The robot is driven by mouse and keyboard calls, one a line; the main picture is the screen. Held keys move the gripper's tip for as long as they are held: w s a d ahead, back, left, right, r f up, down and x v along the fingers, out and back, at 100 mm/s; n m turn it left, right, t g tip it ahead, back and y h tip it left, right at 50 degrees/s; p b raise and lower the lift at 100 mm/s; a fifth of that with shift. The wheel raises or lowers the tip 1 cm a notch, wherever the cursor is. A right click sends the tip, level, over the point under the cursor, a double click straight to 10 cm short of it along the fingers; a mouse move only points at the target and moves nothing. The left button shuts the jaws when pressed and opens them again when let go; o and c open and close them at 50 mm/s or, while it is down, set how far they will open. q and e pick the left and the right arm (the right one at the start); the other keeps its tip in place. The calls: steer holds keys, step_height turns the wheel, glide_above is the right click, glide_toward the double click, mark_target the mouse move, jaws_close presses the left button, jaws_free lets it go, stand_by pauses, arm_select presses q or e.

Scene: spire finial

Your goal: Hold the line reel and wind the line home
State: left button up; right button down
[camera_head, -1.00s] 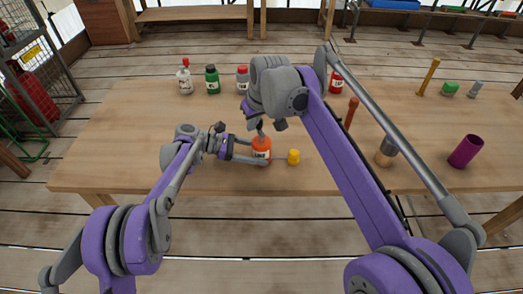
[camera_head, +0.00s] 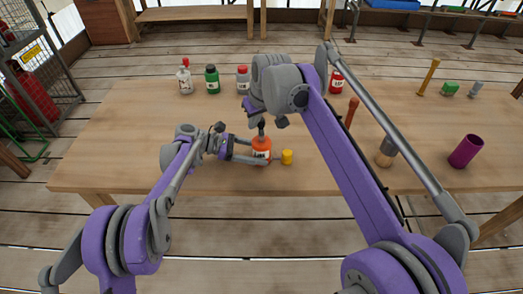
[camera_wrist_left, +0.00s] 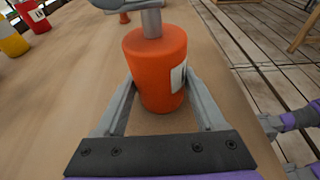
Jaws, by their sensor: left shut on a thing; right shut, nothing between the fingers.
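An orange reel-like cylinder (camera_head: 262,144) with a white label stands upright near the table's front edge. My left gripper (camera_head: 253,152) is shut around its sides. In the left wrist view the orange cylinder (camera_wrist_left: 155,65) sits between the two fingers, with a short grey stem (camera_wrist_left: 152,24) on top. My right gripper (camera_head: 261,126) is shut and empty, directly above the cylinder at the stem; whether it touches is unclear. No line is visible.
Behind are a white bottle (camera_head: 185,80), green jar (camera_head: 211,80), grey jar (camera_head: 243,78) and red jar (camera_head: 336,82). The front left of the table (camera_head: 110,155) is clear.

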steer(key=shift+w+d, duration=0.25)
steer(key=shift+w, duration=0.1)
steer(key=shift+w+d, duration=0.1)
steer(key=shift+d, duration=0.2)
stand_by(0.4)
steer(key=shift+a, duration=0.15)
steer(key=shift+a, duration=0.3)
step_height(320, 180, up, 7)
stand_by(0.8)
stand_by(0.5)
arm_select(q)
steer(key=o, duration=1)
steer(key=shift+c, duration=0.2)
